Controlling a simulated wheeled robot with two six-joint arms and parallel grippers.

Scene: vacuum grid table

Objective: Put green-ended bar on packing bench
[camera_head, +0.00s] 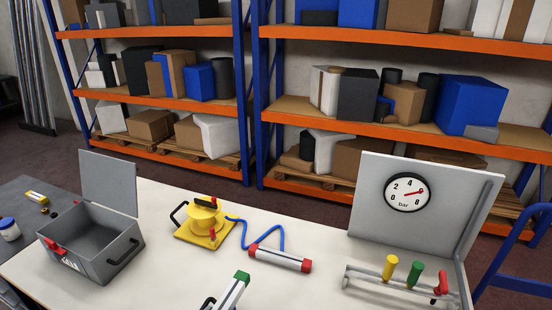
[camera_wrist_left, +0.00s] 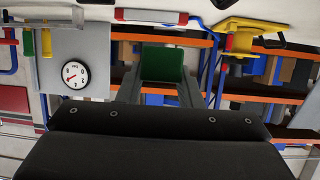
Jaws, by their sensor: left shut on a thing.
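The green-ended bar (camera_head: 229,294), pale with a dark stripe, shows at the bottom edge of the head view, its green end pointing up and right. In the left wrist view its green end (camera_wrist_left: 162,64) sits between the grey fingers of my left gripper (camera_wrist_left: 164,85), shut on it. I cannot tell if the bar touches the surface below. A white-topped table (camera_head: 180,280) fills the front, and a grey bench (camera_head: 18,190) stands at far left; I cannot tell which is the packing bench. My right gripper is not in view.
An open grey case (camera_head: 118,250) stands left on the white table. A yellow device (camera_head: 203,222) with blue hose and a red-ended bar (camera_head: 280,258) lie mid-table. A gauge panel (camera_head: 360,205) and a rack with coloured handles (camera_head: 365,272) stand right. Loaded shelves (camera_head: 390,125) are behind.

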